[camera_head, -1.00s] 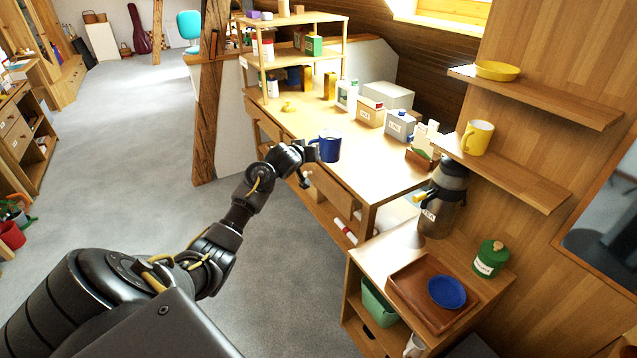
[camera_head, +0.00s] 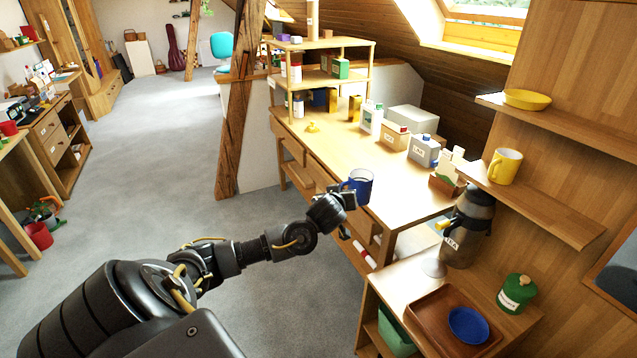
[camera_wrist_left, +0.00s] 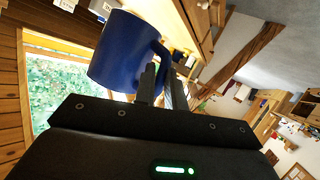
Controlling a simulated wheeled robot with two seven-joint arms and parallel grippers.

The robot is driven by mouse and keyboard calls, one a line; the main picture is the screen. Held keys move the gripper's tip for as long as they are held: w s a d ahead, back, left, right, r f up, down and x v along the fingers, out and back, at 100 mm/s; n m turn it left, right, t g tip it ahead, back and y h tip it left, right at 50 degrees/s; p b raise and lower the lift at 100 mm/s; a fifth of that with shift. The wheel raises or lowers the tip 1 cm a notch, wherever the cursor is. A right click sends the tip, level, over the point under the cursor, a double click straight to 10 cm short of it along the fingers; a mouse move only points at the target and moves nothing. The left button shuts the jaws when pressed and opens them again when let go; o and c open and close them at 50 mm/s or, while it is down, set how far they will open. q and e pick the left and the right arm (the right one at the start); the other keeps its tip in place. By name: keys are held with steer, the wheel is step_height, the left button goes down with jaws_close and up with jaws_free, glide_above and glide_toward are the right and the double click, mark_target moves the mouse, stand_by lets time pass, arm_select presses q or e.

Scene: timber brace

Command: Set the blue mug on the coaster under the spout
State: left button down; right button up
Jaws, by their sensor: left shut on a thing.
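The blue mug (camera_head: 359,186) is held upright in the air at the front edge of the wooden desk in the head view. My left gripper (camera_head: 346,197) is shut on it. In the left wrist view the mug (camera_wrist_left: 122,52) sits at the fingertips (camera_wrist_left: 160,82), which close on its handle side. A dark urn with a spout (camera_head: 467,228) stands on the low cabinet at the right. A pale round piece (camera_head: 434,267), perhaps the coaster, shows below the spout; nothing stands on it. My right gripper is not in view.
A brown tray (camera_head: 428,323) with a blue dish (camera_head: 468,325) and a green canister (camera_head: 517,293) share the low cabinet. A shelf with a yellow mug (camera_head: 504,166) overhangs the urn's right side.

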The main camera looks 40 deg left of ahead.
arm_select(q)
steer(key=s+d+r+m+t+h, duration=0.15)
steer(key=d+r, duration=0.25)
steer(key=d, duration=0.5)
steer(key=d+r+m+h, duration=0.2)
steer(key=d+r+h, duration=0.1)
steer(key=d, duration=0.6)
steer(key=s+d+r+m+h, duration=0.2)
steer(key=s+d+r, duration=0.3)
steer(key=d+r, duration=0.3)
steer(key=shift+s+d+r, duration=0.2)
steer(key=shift+s+d, duration=0.1)
